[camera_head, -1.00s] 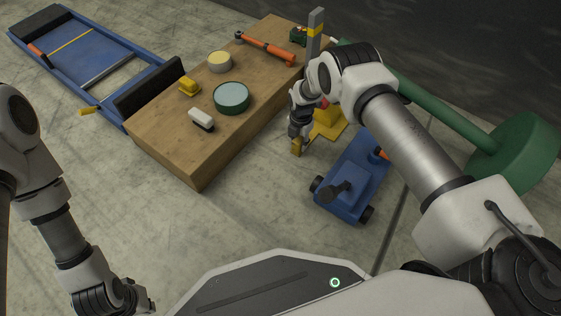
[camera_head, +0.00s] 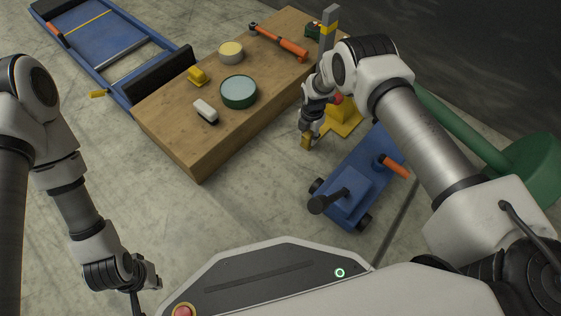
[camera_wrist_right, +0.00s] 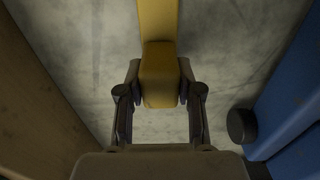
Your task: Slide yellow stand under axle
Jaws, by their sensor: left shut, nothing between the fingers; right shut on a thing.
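The yellow stand (camera_head: 344,119) is on the floor between the wooden table and the blue jack, partly hidden behind my right arm. A grey post (camera_head: 328,32) with a yellow band rises above it. My right gripper (camera_head: 306,138) is low near the floor. In the right wrist view its fingers (camera_wrist_right: 160,92) are shut on a yellow block-like end (camera_wrist_right: 158,62) of the stand, with a yellow bar running away from it. The green axle (camera_head: 462,128) passes behind my right arm. My left gripper (camera_head: 150,284) is shut and empty at the lower left.
The blue wheeled jack (camera_head: 352,185) stands right of my right gripper. The wooden table (camera_head: 172,128) is on the left, holding a green round tin, a yellow block, a white block and an orange tool. Bare floor lies in front.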

